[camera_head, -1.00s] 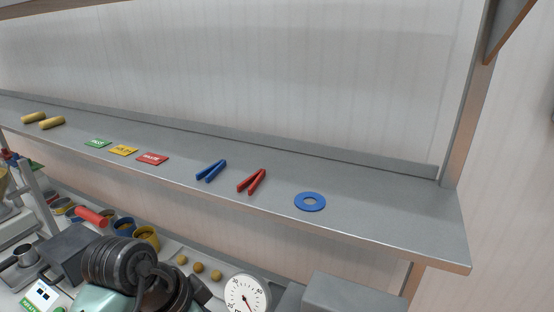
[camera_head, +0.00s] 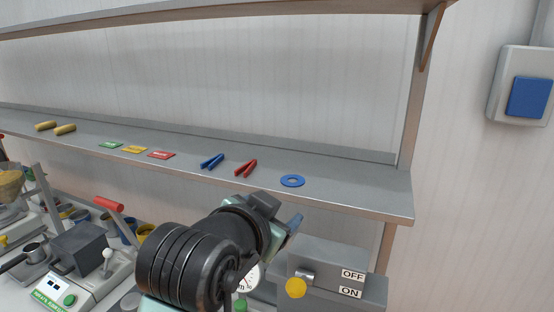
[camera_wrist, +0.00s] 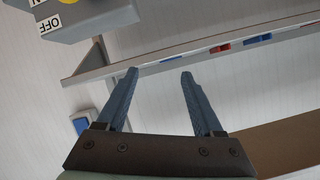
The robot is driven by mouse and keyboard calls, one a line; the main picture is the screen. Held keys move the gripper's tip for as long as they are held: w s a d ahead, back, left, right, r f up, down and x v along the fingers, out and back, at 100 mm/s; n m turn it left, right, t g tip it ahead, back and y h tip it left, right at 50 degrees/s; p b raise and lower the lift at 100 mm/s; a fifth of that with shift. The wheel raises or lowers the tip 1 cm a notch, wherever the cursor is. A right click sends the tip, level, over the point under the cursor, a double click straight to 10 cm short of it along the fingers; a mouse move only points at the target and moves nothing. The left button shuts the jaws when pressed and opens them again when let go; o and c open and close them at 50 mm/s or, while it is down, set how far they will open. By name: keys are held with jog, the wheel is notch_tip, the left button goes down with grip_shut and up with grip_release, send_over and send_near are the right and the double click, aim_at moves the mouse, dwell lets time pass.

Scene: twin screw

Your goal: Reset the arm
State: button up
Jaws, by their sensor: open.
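My gripper (camera_wrist: 158,75) is open and empty in the wrist view, its two blue-grey fingers spread apart with nothing between them. In the head view my gripper (camera_head: 293,224) is partly hidden behind my wrist, just below the shelf's front edge and above the grey switch box (camera_head: 336,255). The box has OFF and ON labels and a yellow knob (camera_head: 296,288). It also shows upside down at the top left of the wrist view (camera_wrist: 95,22).
The shelf (camera_head: 350,195) holds a blue ring (camera_head: 292,181), red tongs (camera_head: 246,168), blue tongs (camera_head: 212,161), coloured cards (camera_head: 161,155) and yellow cylinders (camera_head: 65,130). A blue wall switch (camera_head: 529,97) is at right. A machine with a red handle (camera_head: 108,204) stands at lower left.

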jog(key=s+d+r+n+t, duration=0.2)
jog(key=s+r+t, duration=0.15)
jog(key=r, duration=0.55)
jog(key=s+d+r+n+t, duration=0.1)
jog(key=s+d+r+t, duration=0.3)
jog(key=r, duration=0.6)
jog(key=s+a+r+n+t+y, duration=0.4)
jog(key=s+r+t, duration=0.3)
jog(key=s, duration=0.3)
jog(key=shift+a+r+n, duration=0.45)
jog(key=shift+a+n, duration=0.05)
jog(key=shift+a, duration=0.4)
